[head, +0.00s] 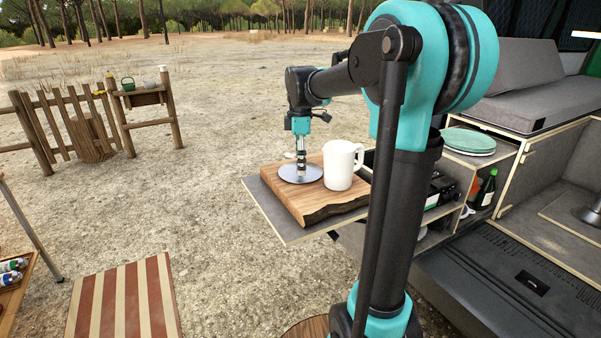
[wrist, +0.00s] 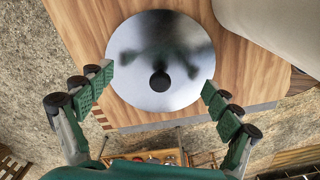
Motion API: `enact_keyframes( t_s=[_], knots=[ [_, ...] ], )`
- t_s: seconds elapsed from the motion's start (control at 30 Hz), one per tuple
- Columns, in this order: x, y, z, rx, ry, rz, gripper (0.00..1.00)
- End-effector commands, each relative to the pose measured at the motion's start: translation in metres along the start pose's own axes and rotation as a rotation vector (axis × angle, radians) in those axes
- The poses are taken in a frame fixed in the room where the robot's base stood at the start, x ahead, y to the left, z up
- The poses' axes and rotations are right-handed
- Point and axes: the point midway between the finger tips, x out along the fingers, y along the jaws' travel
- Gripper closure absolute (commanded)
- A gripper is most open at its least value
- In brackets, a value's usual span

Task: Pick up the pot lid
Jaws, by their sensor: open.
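The pot lid (head: 300,174) is a round silver metal disc lying flat on a wooden board. In the wrist view the lid (wrist: 147,49) shows whole, with a dark round knob (wrist: 160,81) near its middle. My gripper (head: 301,165) points straight down over the lid in the head view. In the wrist view my gripper (wrist: 157,95) is open, with one finger on each side of the knob and nothing between them. Whether the fingertips touch the lid is not clear.
A white mug (head: 341,166) stands on the wooden board (head: 318,208), close to the right of the lid. The board lies on a grey pull-out shelf (head: 271,213) of the van. A striped mat (head: 124,302) lies on the ground at front left.

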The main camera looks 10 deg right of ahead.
Motion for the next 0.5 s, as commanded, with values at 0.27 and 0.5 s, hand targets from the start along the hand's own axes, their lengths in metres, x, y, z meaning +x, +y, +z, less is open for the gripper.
enact_keyframes(
  t_s=[0.27, 0.5],
  knots=[
    [0.0018, 0.0001, 0.0000, 0.000, 0.000, 0.000, 0.12],
    [0.0017, 0.0001, 0.0000, 0.000, 0.000, 0.000, 0.42]
  ],
)
